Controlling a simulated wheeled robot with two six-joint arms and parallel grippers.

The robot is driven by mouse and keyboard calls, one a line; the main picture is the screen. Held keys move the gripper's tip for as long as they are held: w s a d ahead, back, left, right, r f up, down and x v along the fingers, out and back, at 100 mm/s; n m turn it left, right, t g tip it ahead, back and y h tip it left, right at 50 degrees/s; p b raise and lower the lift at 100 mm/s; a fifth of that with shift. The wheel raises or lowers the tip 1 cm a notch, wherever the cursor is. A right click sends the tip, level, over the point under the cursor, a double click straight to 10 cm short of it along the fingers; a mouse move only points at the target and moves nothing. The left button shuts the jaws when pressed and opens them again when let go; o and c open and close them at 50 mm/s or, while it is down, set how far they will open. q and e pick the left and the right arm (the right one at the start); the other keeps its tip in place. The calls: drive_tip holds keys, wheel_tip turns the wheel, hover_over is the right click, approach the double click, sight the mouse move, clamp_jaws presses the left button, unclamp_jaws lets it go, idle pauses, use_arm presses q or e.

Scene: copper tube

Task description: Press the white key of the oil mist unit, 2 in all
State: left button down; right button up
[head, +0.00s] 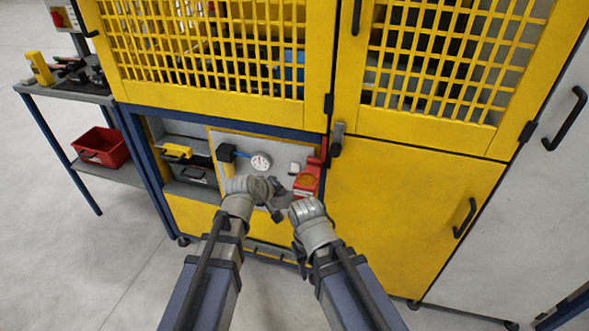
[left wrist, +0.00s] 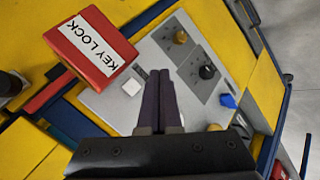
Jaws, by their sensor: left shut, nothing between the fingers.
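A grey panel (head: 231,139) on the yellow cabinet carries the controls. The small white key (head: 294,167) sits on it just left of the red key lock box (head: 306,181). In the left wrist view the white key (left wrist: 132,86) shows as a pale square beside the red KEY LOCK box (left wrist: 97,41). My left gripper (head: 274,193) is in front of the panel; its dark fingers (left wrist: 160,78) are shut and empty, to the right of the key in the wrist view. Whether they touch the panel I cannot tell. My right gripper (head: 295,206) is close beside the left one, its fingers unclear.
A dial gauge (head: 261,162) sits on the panel left of the key. A side table (head: 62,92) with a red bin (head: 101,146) stands at the left.

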use_arm(q)
drive_tip(key=shift+w+d, duration=0.45)
drive_tip(key=shift+w, duration=0.9)
drive_tip(key=shift+w+d, duration=0.45)
drive_tip(key=shift+w, duration=0.95)
drive_tip(key=shift+w+d, duration=0.45)
drive_tip(key=shift+w, duration=0.9)
drive_tip(key=shift+w+d, duration=0.15)
drive_tip(key=shift+w, duration=0.25)
drive_tip(key=shift+w+d, duration=0.1)
drive_tip(key=shift+w, duration=0.3)
drive_tip(key=shift+s, duration=0.15)
drive_tip(key=shift+s+a, duration=0.25)
drive_tip(key=shift+s, duration=0.4)
drive_tip(key=s, duration=0.1)
drive_tip(key=s+a, duration=0.1)
drive_tip(key=s, duration=0.2)
drive_tip(key=shift+s+a, duration=0.25)
drive_tip(key=shift+s, duration=0.15)
